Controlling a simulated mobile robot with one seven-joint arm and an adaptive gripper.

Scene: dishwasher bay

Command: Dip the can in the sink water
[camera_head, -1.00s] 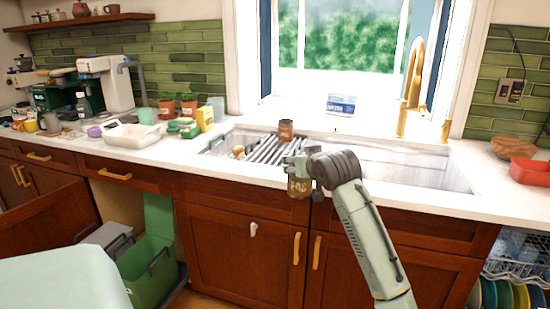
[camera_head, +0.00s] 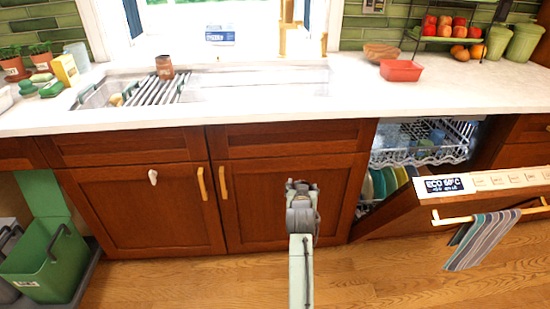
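A brown can (camera_head: 164,67) stands upright on the slatted rack (camera_head: 157,91) over the left part of the sink. The sink (camera_head: 262,82) is set in the white counter below the window; I cannot make out its water level. My gripper (camera_head: 299,186) shows from behind, in front of the right cabinet door and lower in the picture than the counter edge. Its fingers are mostly hidden by its own body. I cannot see whether it holds anything.
A gold faucet (camera_head: 289,38) stands behind the sink. A red tray (camera_head: 401,70) and a wooden bowl (camera_head: 382,51) sit on the counter at right. The dishwasher door (camera_head: 455,205) is open at right, with a towel (camera_head: 482,238) hanging. A green bin (camera_head: 45,262) stands at lower left.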

